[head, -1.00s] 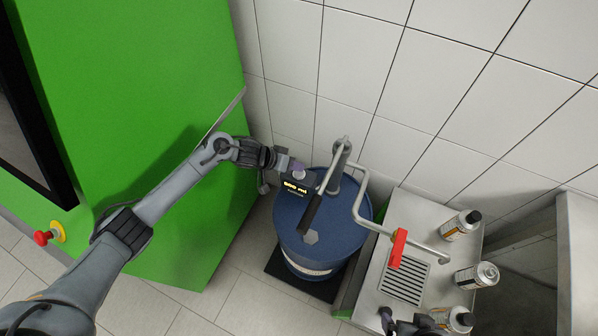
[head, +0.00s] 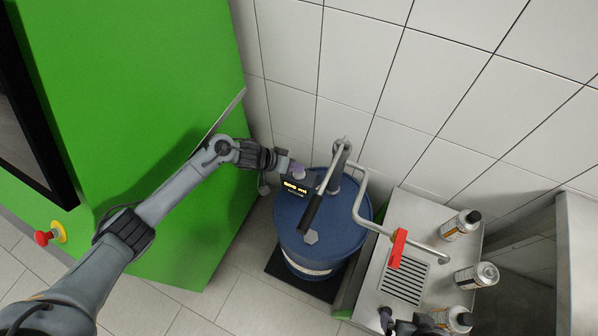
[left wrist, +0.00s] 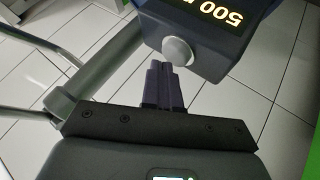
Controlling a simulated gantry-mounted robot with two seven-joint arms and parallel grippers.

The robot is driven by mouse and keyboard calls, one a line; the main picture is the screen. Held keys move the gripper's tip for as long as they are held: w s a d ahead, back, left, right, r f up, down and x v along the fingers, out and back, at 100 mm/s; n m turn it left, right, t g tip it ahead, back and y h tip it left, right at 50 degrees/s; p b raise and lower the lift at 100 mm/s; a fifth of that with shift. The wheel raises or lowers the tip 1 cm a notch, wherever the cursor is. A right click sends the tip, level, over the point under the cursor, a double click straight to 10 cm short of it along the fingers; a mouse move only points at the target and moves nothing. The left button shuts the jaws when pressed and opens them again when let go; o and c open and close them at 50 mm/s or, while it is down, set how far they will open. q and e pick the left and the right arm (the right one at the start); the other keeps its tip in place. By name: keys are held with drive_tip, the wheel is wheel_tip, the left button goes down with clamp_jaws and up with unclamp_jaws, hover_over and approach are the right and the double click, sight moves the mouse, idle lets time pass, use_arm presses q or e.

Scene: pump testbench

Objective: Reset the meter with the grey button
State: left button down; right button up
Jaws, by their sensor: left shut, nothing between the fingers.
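The meter (head: 293,188) is a dark box with a lit yellow readout, at the upper left of the blue drum (head: 322,240). In the left wrist view the meter (left wrist: 215,25) reads 500, upside down, with the rest of the line cut off. The round grey button (left wrist: 178,51) is on its near edge. My left gripper (head: 291,167) is shut and empty at the meter. In the left wrist view its fingertips (left wrist: 160,66) are just below the button; I cannot tell if they touch it. My right gripper (head: 388,312) is at the bottom edge, partly cut off.
A hand pump with a lever (head: 322,190) stands on the drum. Several spray cans (head: 476,275) stand on the bench. A green cabinet (head: 140,90) fills the left.

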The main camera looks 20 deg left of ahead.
use_arm(q)
drive_tip(key=shift+f, duration=0.25)
idle(0.3)
drive_tip(key=shift+f, duration=0.3)
idle(0.6)
drive_tip(key=shift+r+p, duration=0.95)
drive_tip(key=shift+p, duration=0.1)
drive_tip(key=shift+r, duration=0.15)
wheel_tip(320, 180, up, 5)
drive_tip(key=p, duration=0.5)
drive_tip(key=shift+p, duration=0.35)
